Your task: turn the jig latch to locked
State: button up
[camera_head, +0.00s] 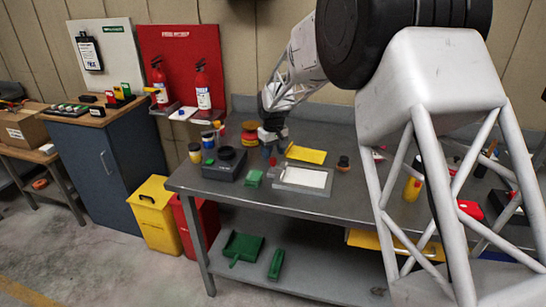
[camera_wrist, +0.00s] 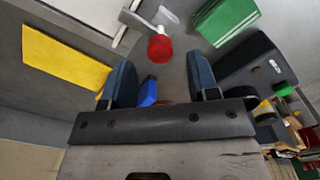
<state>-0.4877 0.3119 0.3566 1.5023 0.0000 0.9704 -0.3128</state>
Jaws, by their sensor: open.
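The jig is a grey frame with a white plate (camera_head: 303,178) on the metal bench, and its edge shows at the top of the wrist view (camera_wrist: 90,22). A red knob (camera_wrist: 160,48), which looks like the latch handle, is beside the jig's edge with a pale lever part behind it. It shows small and red in the head view (camera_head: 272,161). My gripper (camera_wrist: 160,64) is open, with the knob just beyond the gap between its fingertips. I see no contact. A small blue piece (camera_wrist: 148,92) shows between the fingers. Whether the latch is locked is unclear.
A yellow sheet (camera_head: 306,155) lies behind the jig. A green block (camera_head: 253,178) and a black box (camera_head: 225,164) are to its left. Jars and a red-yellow spool (camera_head: 250,134) crowd the back left. Bare bench lies in front of the jig.

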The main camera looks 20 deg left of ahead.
aim_at(273, 159)
jog(key=shift+r, duration=2.5)
jog(key=shift+s+d+r, duration=0.1)
jog(key=shift+d+r, duration=0.1)
jog(key=shift+d, duration=0.1)
jog(key=s+d+r+m, duration=0.2)
jog(key=s+d+r, duration=0.3)
jog(key=s+d, duration=0.3)
jog(key=s+d+r+m+t, duration=0.1)
jog(key=s+d+r, duration=0.35)
jog(key=d, duration=0.55)
jog(key=s+d+r+m, duration=0.2)
jog(key=s+d+r, duration=0.2)
jog(key=s+d, duration=0.4)
jog(key=s+d+f+m, duration=0.1)
jog(key=s+d, duration=0.4)
jog(key=s, duration=0.4)
jog(key=s+d+f+m+t, duration=0.1)
jog(key=s+d, duration=0.4)
jog(key=s, duration=0.5)
jog(key=s+d+f+m, duration=0.2)
jog(key=s+d, duration=0.3)
jog(key=s, duration=0.4)
jog(key=shift+s+d+t, duration=0.3)
jog(key=shift+s+d, duration=0.05)
jog(key=shift+s, duration=0.05)
